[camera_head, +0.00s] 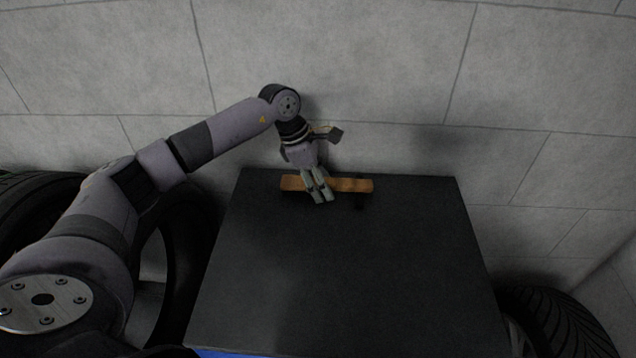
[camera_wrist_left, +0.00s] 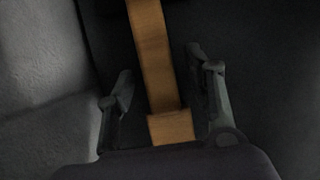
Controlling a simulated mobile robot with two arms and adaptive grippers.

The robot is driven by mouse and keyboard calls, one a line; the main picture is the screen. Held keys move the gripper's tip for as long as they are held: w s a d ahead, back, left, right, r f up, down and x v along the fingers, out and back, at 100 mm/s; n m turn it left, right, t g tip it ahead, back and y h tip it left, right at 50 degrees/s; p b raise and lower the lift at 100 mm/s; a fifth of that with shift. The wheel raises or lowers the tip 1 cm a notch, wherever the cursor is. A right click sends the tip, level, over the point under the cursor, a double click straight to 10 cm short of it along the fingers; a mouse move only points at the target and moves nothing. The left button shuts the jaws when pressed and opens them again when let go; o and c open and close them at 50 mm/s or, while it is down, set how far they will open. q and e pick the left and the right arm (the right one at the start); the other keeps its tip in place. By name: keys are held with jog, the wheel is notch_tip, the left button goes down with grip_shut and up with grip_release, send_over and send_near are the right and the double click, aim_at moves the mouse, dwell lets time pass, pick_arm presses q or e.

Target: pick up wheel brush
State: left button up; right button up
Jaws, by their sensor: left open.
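The wheel brush (camera_head: 352,185) is a long, narrow orange-brown piece lying near the back edge of a black-topped table. My left gripper (camera_head: 321,198) is above it, pointing down, and hides part of its middle. In the left wrist view the brush (camera_wrist_left: 152,55) runs between the two fingers of my left gripper (camera_wrist_left: 162,88). The fingers are apart, with a gap on each side of the brush. I cannot tell how far above the brush the fingertips are. My right gripper is not in view.
The black table top (camera_head: 345,270) is otherwise bare in front of the brush. A grey block wall (camera_head: 330,50) stands close behind it. Tyres stand at the left (camera_head: 190,250) and at the lower right (camera_head: 560,325) of the table.

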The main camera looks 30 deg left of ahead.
pick_arm(q)
jog(key=shift+c, duration=0.5)
grip_shut()
